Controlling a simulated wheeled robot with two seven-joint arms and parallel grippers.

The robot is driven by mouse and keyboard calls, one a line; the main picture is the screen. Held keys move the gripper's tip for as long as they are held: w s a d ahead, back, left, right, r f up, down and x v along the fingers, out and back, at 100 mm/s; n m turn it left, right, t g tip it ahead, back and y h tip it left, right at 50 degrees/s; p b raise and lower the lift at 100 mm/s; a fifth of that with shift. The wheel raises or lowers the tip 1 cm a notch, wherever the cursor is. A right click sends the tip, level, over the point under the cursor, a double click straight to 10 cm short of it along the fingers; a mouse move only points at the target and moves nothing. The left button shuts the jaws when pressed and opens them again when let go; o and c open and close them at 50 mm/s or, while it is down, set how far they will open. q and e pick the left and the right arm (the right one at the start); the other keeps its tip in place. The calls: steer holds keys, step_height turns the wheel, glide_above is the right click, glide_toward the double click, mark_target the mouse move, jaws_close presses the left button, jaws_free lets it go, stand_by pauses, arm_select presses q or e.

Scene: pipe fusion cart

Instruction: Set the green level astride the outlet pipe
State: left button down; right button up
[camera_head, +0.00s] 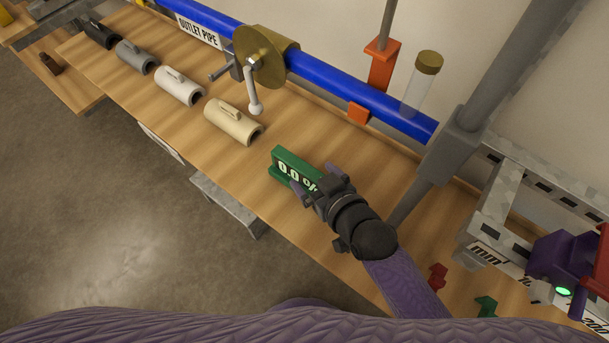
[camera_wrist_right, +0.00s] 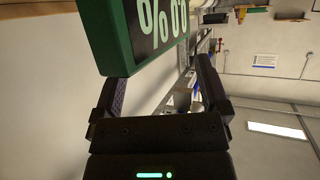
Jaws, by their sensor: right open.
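The green level (camera_head: 290,163) shows a light "0.0 %" readout and is near the front edge of the wooden bench. I cannot tell whether it touches the bench. My right gripper (camera_head: 314,189) is open at the level's right end and covers part of it. The blue outlet pipe (camera_head: 335,79) runs along the back of the bench, with a white "OUTLET PIPE" label. My left gripper is out of view.
Cream (camera_head: 232,122), white (camera_head: 180,87), grey (camera_head: 137,57) and black (camera_head: 97,33) half-shells line the bench. A brass disc (camera_head: 263,57) with a handle, an orange clamp (camera_head: 382,65) and a capped clear tube (camera_head: 421,85) are on the pipe. Bare bench (camera_head: 325,140) lies between level and pipe.

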mark_target(306, 169)
steer(key=x, duration=0.3)
steer(key=shift+s+d+f+b, duration=0.1)
steer(key=shift+f+b, duration=0.1)
steer(key=shift+b, duration=0.2)
steer(key=shift+r, duration=0.1)
steer(key=c, duration=0.6)
jaws_close()
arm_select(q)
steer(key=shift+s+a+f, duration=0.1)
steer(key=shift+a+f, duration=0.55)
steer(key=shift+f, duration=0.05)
